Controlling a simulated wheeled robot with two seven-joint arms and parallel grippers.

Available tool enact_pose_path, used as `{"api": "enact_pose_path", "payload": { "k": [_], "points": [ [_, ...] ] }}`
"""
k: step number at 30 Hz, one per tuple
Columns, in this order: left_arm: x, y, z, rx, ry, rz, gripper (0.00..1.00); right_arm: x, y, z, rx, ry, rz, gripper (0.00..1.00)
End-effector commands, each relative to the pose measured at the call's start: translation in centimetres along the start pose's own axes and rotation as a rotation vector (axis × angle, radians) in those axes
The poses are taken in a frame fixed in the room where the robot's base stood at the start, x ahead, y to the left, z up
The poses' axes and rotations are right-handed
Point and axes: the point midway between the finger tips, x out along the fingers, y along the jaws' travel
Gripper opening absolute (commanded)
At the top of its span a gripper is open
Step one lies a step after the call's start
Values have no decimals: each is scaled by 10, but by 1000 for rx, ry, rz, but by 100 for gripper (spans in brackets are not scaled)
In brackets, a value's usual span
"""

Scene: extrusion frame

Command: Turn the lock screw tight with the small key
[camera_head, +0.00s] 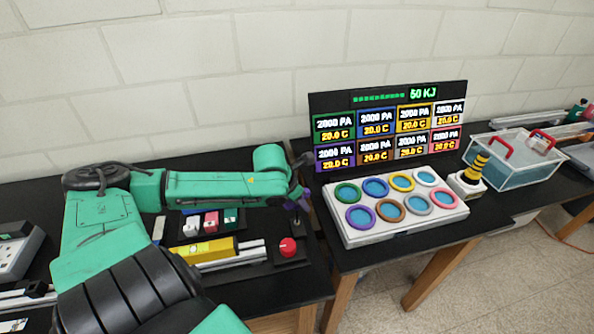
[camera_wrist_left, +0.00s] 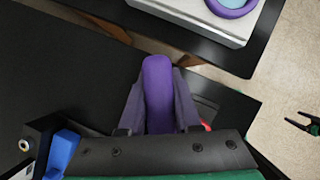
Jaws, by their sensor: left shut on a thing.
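My left gripper (camera_head: 299,190) is over the right end of the left table, pointing down. In the left wrist view (camera_wrist_left: 158,100) its fingers are shut on a purple piece, which looks like the handle of the small key (camera_wrist_left: 158,85). The key's tip is hidden in that view. Below the gripper, a red knob (camera_head: 288,246) sits on a black base, beside a silver extrusion with a yellow block (camera_head: 208,250). I cannot make out the lock screw. A dark forked shape, apparently my right gripper (camera_wrist_left: 306,124), shows with its prongs apart.
A white panel of coloured rings (camera_head: 395,227) and a display board (camera_head: 385,125) stand on the right table. A yellow-black post (camera_head: 474,168) and a clear bin with red handles (camera_head: 513,177) are further right. Small coloured blocks (camera_head: 208,222) lie behind the extrusion.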

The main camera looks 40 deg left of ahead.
Motion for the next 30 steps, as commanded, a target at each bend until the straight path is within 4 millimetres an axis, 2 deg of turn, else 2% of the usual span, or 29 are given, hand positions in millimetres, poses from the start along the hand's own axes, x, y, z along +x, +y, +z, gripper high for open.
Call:
{"api": "enact_pose_path", "payload": {
  "k": [30],
  "points": [
    [0, -3, -2, 153, 6, -73, 0, -16, -1, -2, 0, 0, -2, 84]
  ]
}}
